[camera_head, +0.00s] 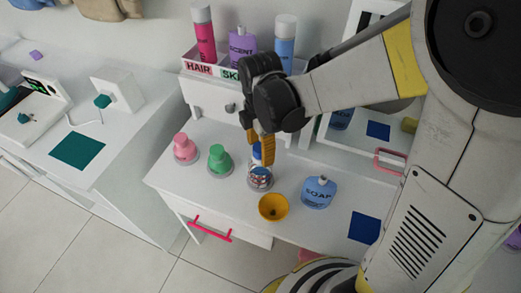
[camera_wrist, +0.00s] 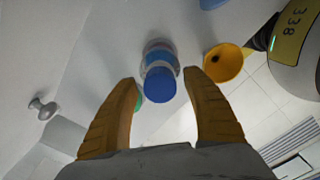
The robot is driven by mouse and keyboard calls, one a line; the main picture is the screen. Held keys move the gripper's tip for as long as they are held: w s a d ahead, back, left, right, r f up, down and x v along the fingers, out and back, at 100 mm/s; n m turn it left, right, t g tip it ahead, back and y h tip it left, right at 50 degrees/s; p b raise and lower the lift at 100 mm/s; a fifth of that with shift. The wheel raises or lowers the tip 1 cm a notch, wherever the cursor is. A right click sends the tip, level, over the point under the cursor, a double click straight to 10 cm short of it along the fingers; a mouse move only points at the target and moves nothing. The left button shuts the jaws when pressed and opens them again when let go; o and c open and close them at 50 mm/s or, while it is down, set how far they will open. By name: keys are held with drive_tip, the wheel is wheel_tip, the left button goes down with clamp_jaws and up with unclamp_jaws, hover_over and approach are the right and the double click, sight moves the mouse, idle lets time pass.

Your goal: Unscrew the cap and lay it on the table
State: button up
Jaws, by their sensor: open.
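A small bottle (camera_head: 260,178) with a banded label stands upright on the white table (camera_head: 222,190); it also shows in the wrist view (camera_wrist: 158,52). Its blue cap (camera_wrist: 161,86) sits on top of it, and in the head view the cap is partly hidden behind my fingers. My gripper (camera_head: 261,148) is above the bottle with its yellow fingers pointing down. In the wrist view the fingers are apart and the cap appears between the two tips, with visible gaps on both sides. The gripper is open and holds nothing.
A yellow bowl (camera_head: 273,207) stands close in front of the bottle. A blue soap bottle (camera_head: 319,191) is to the right, with a flat blue square (camera_head: 364,227) beyond. A green item (camera_head: 220,161) and a pink item (camera_head: 185,148) stand left. Bottles stand in a rack (camera_head: 198,69) behind.

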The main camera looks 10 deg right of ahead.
drive_tip(key=m, duration=0.3)
drive_tip(key=shift+m, duration=0.4)
drive_tip(key=m, duration=0.3)
drive_tip(key=shift+m, duration=0.4)
drive_tip(key=m, duration=0.3)
drive_tip(key=shift+m, duration=0.3)
drive_tip(key=m, duration=0.4)
drive_tip(key=shift+m, duration=0.3)
drive_tip(key=c, duration=1.2)
clamp_jaws()
